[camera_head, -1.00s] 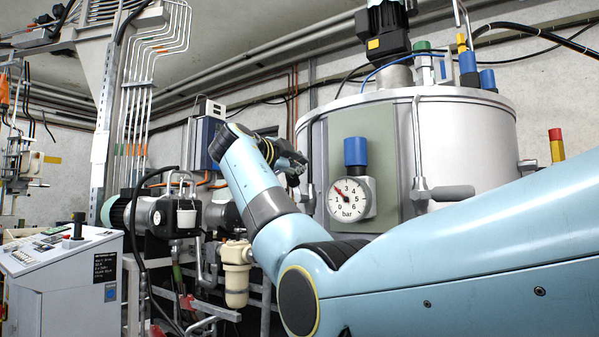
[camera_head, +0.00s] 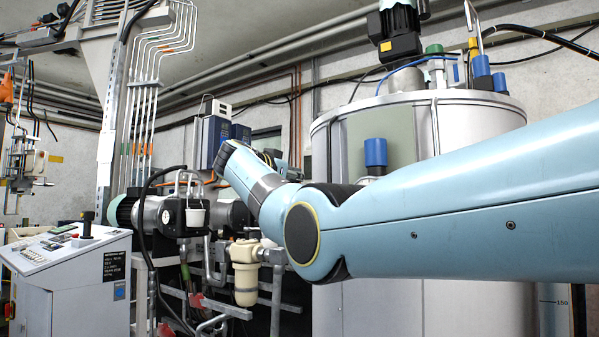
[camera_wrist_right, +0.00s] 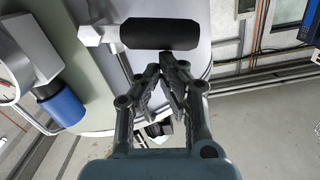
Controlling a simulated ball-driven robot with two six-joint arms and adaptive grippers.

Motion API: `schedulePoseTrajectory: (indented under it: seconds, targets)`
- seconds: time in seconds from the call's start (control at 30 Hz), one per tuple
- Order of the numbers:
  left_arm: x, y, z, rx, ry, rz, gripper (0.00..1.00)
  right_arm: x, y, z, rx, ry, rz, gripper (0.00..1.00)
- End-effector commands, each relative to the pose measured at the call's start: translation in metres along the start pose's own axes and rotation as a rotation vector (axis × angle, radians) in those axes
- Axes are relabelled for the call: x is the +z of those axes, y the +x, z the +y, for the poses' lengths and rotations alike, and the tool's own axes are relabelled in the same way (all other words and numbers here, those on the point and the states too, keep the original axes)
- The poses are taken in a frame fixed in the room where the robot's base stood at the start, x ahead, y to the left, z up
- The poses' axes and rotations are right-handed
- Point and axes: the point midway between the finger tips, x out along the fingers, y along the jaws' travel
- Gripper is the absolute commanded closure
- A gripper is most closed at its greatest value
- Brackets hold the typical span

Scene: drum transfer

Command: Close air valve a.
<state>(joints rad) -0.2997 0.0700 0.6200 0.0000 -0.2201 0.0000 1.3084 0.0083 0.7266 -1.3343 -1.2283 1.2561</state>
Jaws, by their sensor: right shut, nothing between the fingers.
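No part is clearly marked as air valve a. In the right wrist view, a black cylindrical handle (camera_wrist_right: 160,34) on a pale bracket lies just beyond my right fingertips (camera_wrist_right: 167,58). I cannot tell whether it is the valve, or whether the fingers touch it. The fingers are shut together and empty. In the head view my right gripper (camera_head: 275,161) shows only as a small dark part behind my arm, left of the tank. The blue regulator knob (camera_head: 376,153) stands above my arm; it also shows in the wrist view (camera_wrist_right: 62,106). My left gripper is out of view.
The large white tank (camera_head: 468,112) fills the right, partly hidden by my arm. A cream filter bowl (camera_head: 245,275) and pipework stand below my wrist. A control console (camera_head: 70,262) is at the left. A pressure gauge (camera_wrist_right: 8,82) edges into the wrist view.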

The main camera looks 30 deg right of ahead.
Motion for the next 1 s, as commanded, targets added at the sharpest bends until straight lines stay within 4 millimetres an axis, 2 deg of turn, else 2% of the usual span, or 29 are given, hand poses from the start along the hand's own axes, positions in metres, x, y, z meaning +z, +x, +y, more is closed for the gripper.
schedulePoseTrajectory:
  seconds: [0.4,1.0]
  targets:
    - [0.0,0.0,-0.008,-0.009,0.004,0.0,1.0,0.015,0.001,-0.007,0.01,-0.197,-0.001,1.0]
    - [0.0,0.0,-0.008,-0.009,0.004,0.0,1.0,0.017,0.001,-0.007,0.012,-0.224,-0.001,1.0]
